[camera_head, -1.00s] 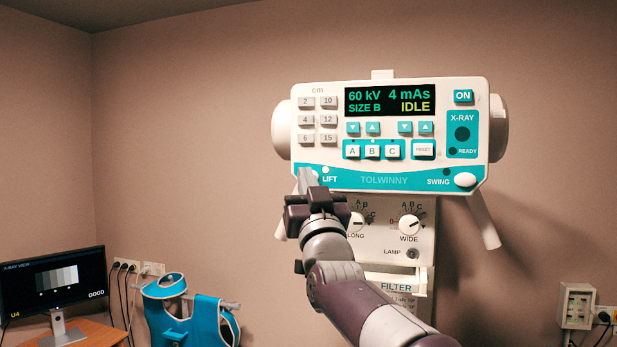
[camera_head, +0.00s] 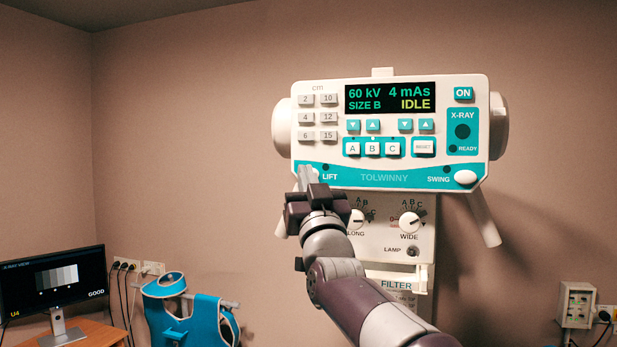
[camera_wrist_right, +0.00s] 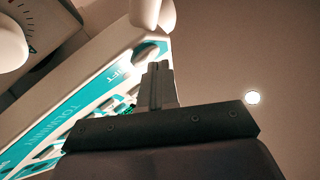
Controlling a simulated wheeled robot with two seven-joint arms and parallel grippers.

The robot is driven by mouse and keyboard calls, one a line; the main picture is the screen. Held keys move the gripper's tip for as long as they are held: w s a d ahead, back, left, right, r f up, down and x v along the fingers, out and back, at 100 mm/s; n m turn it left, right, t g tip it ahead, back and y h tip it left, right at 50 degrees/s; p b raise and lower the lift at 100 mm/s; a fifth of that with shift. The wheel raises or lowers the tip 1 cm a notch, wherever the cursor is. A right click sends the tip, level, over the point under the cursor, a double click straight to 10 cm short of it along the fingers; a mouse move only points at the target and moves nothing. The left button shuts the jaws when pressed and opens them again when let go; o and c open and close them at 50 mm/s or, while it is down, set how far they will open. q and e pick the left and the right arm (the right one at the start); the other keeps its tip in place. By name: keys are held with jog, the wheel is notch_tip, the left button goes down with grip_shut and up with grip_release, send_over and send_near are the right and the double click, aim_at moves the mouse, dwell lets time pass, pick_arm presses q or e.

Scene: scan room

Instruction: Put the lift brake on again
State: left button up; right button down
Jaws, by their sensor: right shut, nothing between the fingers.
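The white and teal control head (camera_head: 480,110) shows 60 kV, 4 mAs, SIZE B and IDLE on its display (camera_head: 390,99). The small lamp (camera_head: 326,168) above the LIFT label (camera_head: 330,177) is dark. My right gripper (camera_head: 308,178) is shut and empty, its fingertips at the panel's lower left corner beside that label. They hide most of the LIFT button there; whether they touch it I cannot tell. In the right wrist view the shut fingers (camera_wrist_right: 157,72) point up at the panel edge beside the LIFT label (camera_wrist_right: 121,69). My left gripper is not in view.
The white SWING button (camera_head: 465,178) is at the lower right of the panel, with a dark lamp (camera_head: 446,169). Below are the collimator knobs (camera_head: 411,223). A monitor (camera_head: 55,280) and a blue apron (camera_head: 207,318) are at the lower left.

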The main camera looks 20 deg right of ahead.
jog(key=shift+s+a, duration=0.3)
jog(key=shift+s, duration=0.15)
jog(key=shift+s+a+f+b, duration=0.1)
jog(key=shift+b, duration=0.25)
jog(key=s+a, duration=0.1)
jog(key=s+b, duration=0.1)
jog(key=s+a+b, duration=0.1)
jog(key=s, duration=0.1)
jog(key=shift+a, duration=0.35)
